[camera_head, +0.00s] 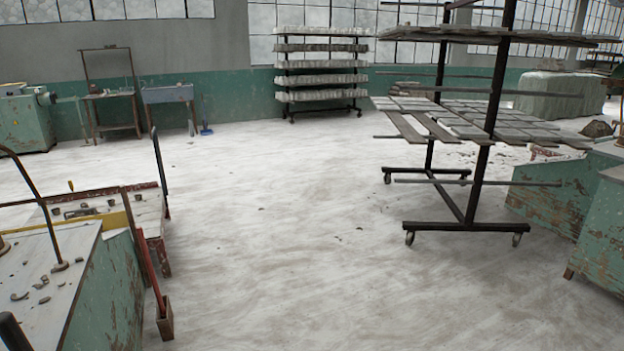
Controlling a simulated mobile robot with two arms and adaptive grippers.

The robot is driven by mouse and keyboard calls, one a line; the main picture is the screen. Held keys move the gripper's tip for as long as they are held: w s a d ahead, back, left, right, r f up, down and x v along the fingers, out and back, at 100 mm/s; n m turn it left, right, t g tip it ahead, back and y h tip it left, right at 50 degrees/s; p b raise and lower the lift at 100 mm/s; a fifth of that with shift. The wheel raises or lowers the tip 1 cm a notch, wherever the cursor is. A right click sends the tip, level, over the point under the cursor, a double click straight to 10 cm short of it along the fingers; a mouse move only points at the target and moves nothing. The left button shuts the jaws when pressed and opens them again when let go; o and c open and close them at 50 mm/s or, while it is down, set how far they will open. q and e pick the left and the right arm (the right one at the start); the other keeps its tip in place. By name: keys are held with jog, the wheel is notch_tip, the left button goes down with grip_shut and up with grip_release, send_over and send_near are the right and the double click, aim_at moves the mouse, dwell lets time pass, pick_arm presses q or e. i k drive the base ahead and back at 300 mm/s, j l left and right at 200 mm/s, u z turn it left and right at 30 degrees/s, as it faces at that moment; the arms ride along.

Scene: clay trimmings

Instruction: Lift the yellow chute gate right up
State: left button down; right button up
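A long yellow strip (95,222) shows at the left, between the near grey-topped bench and the bench behind it. It lies low and roughly level, and part of it is hidden by the near bench. I cannot tell whether it is the yellow chute gate. A small yellow upright piece (71,185) stands at the back edge of the farther bench. Neither of my grippers is in view.
The near bench (85,262) holds clay scraps and a curved rod. A red bar in a wooden foot (165,320) stands beside it. A wheeled rack (466,226) with boards stands right of centre, green cabinets (605,235) at far right.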

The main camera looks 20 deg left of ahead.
aim_at(116, 220)
jog(key=i+j+u, duration=0.15)
jog(key=i+u, duration=0.7)
jog(key=i+l+u, duration=0.15)
jog(key=i+u, duration=0.3)
jog(key=i+l+u, duration=0.75)
jog(key=i, duration=0.15)
jog(key=i+l+u, duration=0.7)
jog(key=i+l, duration=0.15)
jog(key=l, duration=0.25)
jog(key=i+l+u, duration=0.15)
jog(key=l, duration=0.2)
jog(key=i+l+u, duration=0.1)
jog(key=i+l, duration=0.15)
jog(key=i+l+u, duration=0.15)
jog(key=l, duration=0.35)
jog(key=i+l+u, duration=0.15)
jog(key=l, duration=0.25)
jog(key=i+l+u, duration=0.1)
jog(key=l, duration=0.3)
jog(key=i, duration=0.1)
